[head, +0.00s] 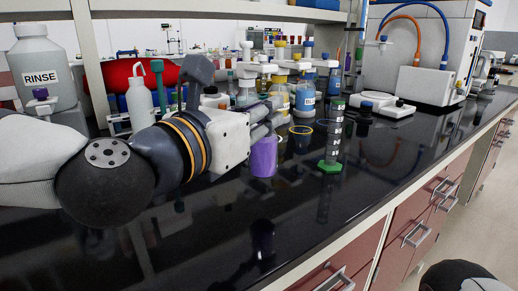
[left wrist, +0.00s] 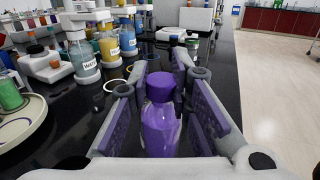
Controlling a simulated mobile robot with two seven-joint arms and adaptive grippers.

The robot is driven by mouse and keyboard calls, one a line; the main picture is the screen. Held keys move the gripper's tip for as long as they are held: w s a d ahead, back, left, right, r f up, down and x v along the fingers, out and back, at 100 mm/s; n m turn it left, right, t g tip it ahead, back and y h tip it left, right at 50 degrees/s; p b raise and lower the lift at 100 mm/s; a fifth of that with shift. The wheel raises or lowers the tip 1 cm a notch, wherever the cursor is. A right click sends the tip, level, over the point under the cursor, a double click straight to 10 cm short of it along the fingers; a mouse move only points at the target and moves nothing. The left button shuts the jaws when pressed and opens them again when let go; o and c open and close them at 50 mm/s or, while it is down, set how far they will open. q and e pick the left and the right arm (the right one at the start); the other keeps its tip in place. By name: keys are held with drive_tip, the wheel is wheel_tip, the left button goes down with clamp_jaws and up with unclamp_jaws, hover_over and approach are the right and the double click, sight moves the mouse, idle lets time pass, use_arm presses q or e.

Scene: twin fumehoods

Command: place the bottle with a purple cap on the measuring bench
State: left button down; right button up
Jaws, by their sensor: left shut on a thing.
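The bottle with a purple cap shows as a purple body (head: 263,157) in the head view, its top hidden by my left gripper (head: 262,132). In the left wrist view the purple cap (left wrist: 160,86) and the clear purple bottle (left wrist: 160,128) stand upright between the two fingers of my left gripper (left wrist: 168,105). The gripper is shut on the bottle. The bottle is over the glossy black bench top (head: 330,215); I cannot tell for sure whether its base touches. My right gripper is not in view.
A green cylinder on a hexagonal foot (head: 333,140) stands right of the bottle. A white balance (head: 380,104) sits farther back. Several capped bottles, including a yellow one (head: 280,97), stand behind the gripper. The bench's front right stretch is clear up to its edge above red drawers (head: 430,215).

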sight(258, 143)
use_arm(q)
drive_tip(key=f, duration=0.1)
drive_tip(key=w+f, duration=0.1)
drive_tip(key=f, duration=0.1)
drive_tip(key=w+f, duration=0.1)
drive_tip(key=f, duration=0.1)
drive_tip(key=shift+a+b, duration=0.15)
drive_tip(key=shift+b, duration=0.15)
drive_tip(key=shift+f, duration=0.1)
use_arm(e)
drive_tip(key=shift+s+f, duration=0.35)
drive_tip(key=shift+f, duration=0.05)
use_arm(q)
drive_tip(key=shift+f, duration=0.1)
drive_tip(key=shift+f, duration=0.2)
drive_tip(key=c, duration=1.5)
unclamp_jaws()
drive_tip(key=shift+r, duration=0.1)
drive_tip(key=shift+o, duration=0.2)
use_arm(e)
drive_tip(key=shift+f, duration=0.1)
